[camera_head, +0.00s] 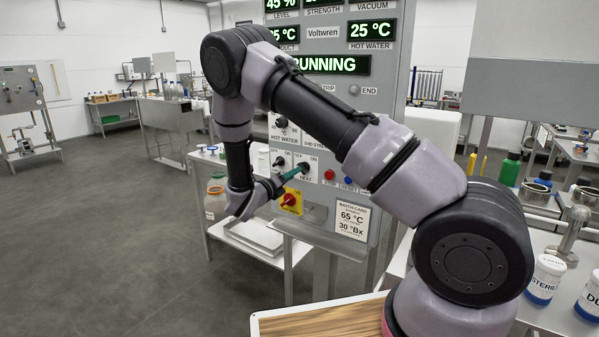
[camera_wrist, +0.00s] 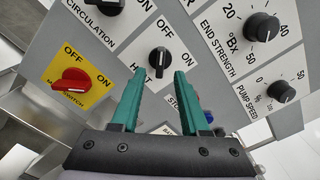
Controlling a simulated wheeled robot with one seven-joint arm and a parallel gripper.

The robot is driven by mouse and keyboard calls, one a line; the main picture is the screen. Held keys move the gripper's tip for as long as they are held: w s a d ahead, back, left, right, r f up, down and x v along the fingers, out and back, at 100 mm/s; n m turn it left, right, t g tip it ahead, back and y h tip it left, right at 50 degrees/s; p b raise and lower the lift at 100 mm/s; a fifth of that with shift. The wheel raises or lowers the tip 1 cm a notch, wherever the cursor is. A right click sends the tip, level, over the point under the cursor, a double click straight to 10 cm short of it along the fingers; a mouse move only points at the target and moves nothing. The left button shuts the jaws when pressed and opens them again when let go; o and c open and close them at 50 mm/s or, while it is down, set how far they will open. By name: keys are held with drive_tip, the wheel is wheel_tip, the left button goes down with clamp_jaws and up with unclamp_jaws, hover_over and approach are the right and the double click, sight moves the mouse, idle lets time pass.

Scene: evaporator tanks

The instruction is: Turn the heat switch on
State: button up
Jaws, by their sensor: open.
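The heat switch (camera_wrist: 160,60) is a black rotary knob on the grey control panel, with OFF and ON printed around it and the HEAT label partly hidden. My gripper (camera_wrist: 160,74) is open, its two green fingers pointing at the panel, one on each side of the knob in the wrist view. I cannot tell whether the fingers touch the knob. A pale mark shows on the knob's lower end in that view; its exact setting is hard to read. In the head view the heat switch (camera_head: 303,168) is just right of my green fingertips (camera_head: 290,175).
The circulation knob (camera_wrist: 105,6) and the red main switch (camera_wrist: 72,80) on a yellow plate are close by. The end strength knob (camera_wrist: 262,27) and pump speed knob (camera_wrist: 281,92) are to the right. The panel display (camera_head: 322,65) reads RUNNING.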

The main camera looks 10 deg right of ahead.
sight(303, 168)
drive_tip(key=shift+x, duration=2.55)
clamp_jaws()
